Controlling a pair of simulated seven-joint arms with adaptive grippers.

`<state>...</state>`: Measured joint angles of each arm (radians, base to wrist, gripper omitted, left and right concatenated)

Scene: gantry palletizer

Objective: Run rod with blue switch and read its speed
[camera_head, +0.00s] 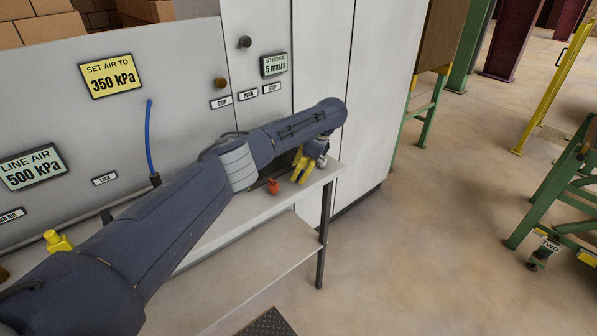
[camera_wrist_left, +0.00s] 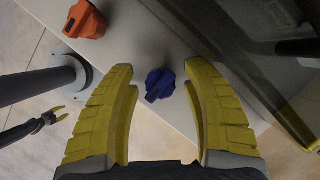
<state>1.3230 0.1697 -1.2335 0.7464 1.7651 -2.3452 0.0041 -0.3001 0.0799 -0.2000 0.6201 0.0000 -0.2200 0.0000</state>
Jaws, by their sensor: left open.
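My left gripper (camera_head: 302,167) is at the right end of the grey shelf by the cabinet, with its yellow fingers pointing down. In the left wrist view its fingers (camera_wrist_left: 163,85) are open. I cannot make the switch out in the head view. A display (camera_head: 275,65) labelled STROKE on the cabinet reads 5 mm/s. I cannot identify the rod.
An orange-red knob (camera_head: 273,187) sits on the shelf left of my left gripper; it also shows in the left wrist view (camera_wrist_left: 86,20). A yellow knob (camera_head: 57,241) stands further left.

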